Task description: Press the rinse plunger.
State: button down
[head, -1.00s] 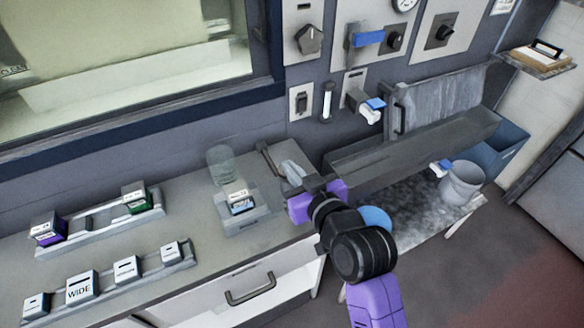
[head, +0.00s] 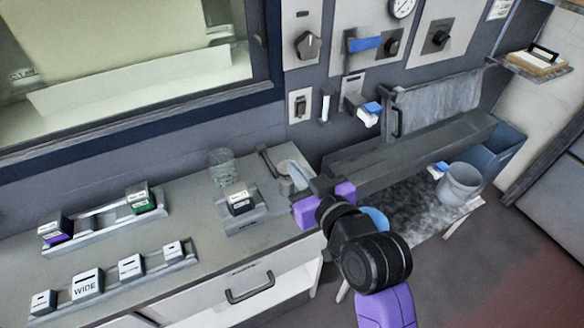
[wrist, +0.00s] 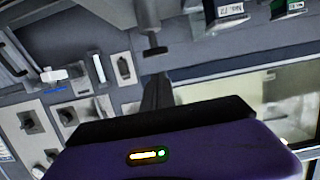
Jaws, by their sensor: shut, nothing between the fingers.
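A dark bar-like handle (head: 268,160) stands at the back right of the counter, beside a small pale round basin. I take it for the rinse plunger, but its label is not readable. In the wrist view a dark post with a crossbar end (wrist: 152,40) shows above my fingers, apparently the same handle. My gripper (head: 312,183) is above the counter's right end, just in front and right of the handle. Its dark fingers (wrist: 157,90) are together and empty, apart from the crossbar in the wrist picture. My purple hand hides part of the basin area.
A glass jar (head: 222,168) and a small block holder (head: 243,222) stand left of the handle. Racks with labelled blocks (head: 88,284) fill the counter's left. A grey trough (head: 430,158) lies right. Wall knobs (head: 308,45) and a blue lever (head: 366,43) are above.

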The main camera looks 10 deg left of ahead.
jog(key=v, duration=0.6)
jog(key=shift+s+r+b, duration=0.15)
jog(key=shift+s+b, duration=0.15)
jog(key=shift+b, duration=0.1)
jog(key=shift+d+r, duration=0.1)
jog(key=shift+d, duration=0.05)
dwell(2.0)
notch_tip(320, 180, up, 4)
jog(key=w+d+m+t, duration=0.1)
jog(key=d+t, duration=0.1)
jog(key=s+d+f+m+t+h, duration=0.4)
jog(key=s+d, duration=0.6)
jog(key=s+d+f+g+h, duration=0.1)
jog(key=s+d+f, duration=0.1)
jog(key=s, duration=0.6)
jog(key=s+d+f+m+g+h, duration=0.1)
jog(key=s+d+f+h, duration=0.1)
jog(key=s, duration=0.6)
jog(key=s+d+f+g+h, duration=0.1)
jog(key=s+d+f, duration=0.3)
jog(key=s, duration=0.4)
jog(key=shift+s+d+m+g, duration=0.4)
jog(key=shift+d, duration=0.25)
